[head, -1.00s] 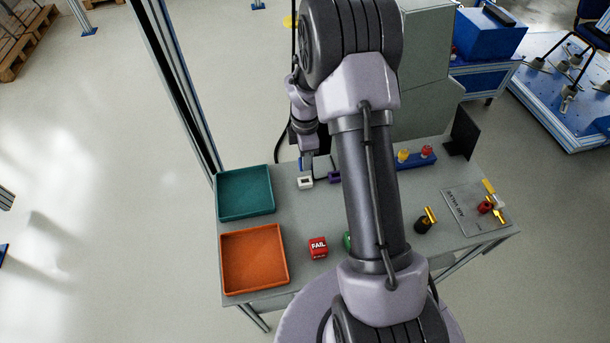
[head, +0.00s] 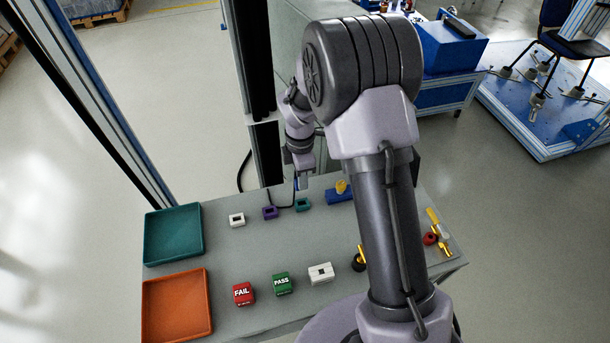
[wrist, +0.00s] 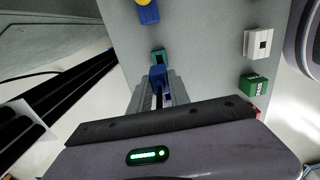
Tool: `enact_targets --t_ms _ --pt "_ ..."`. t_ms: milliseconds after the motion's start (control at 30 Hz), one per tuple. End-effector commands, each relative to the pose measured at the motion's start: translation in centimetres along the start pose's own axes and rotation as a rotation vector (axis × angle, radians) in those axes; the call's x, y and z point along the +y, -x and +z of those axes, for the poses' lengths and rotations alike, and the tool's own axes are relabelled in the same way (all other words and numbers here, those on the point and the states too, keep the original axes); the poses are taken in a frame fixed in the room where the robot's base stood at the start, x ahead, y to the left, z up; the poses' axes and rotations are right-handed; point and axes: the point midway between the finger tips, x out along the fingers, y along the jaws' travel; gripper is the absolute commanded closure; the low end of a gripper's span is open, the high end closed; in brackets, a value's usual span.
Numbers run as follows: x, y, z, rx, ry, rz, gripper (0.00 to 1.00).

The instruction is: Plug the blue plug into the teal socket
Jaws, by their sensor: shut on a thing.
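The teal socket (head: 302,204) sits at the back of the grey table, right of a purple socket (head: 270,212) and a white socket (head: 237,219). My gripper (head: 303,182) is shut on the blue plug (wrist: 158,76) and is above and behind the teal socket in the head view. In the wrist view, the blue plug shows between the fingertips, with the teal socket (wrist: 158,58) just beyond it. The plug looks apart from the socket, but the exact gap is unclear. The purple socket is partly hidden by the fingers in the wrist view.
A blue holder (head: 338,197) with a yellow part stands right of the teal socket. A white box (head: 320,273), a green PASS block (head: 282,284) and a red FAIL block (head: 244,293) lie nearer. Teal (head: 172,234) and orange (head: 178,304) trays stand left. A dark post rises behind the table.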

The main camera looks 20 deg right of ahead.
Motion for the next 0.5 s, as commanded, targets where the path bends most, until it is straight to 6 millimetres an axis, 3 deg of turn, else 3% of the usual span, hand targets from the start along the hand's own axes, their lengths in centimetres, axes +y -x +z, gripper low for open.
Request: enact_targets --t_ms 167,500 --pt "0.0 -1.0 0.0 0.0 0.0 0.0 1.0" --pt "0.0 -5.3 0.0 0.0 0.0 -0.001 1.0"
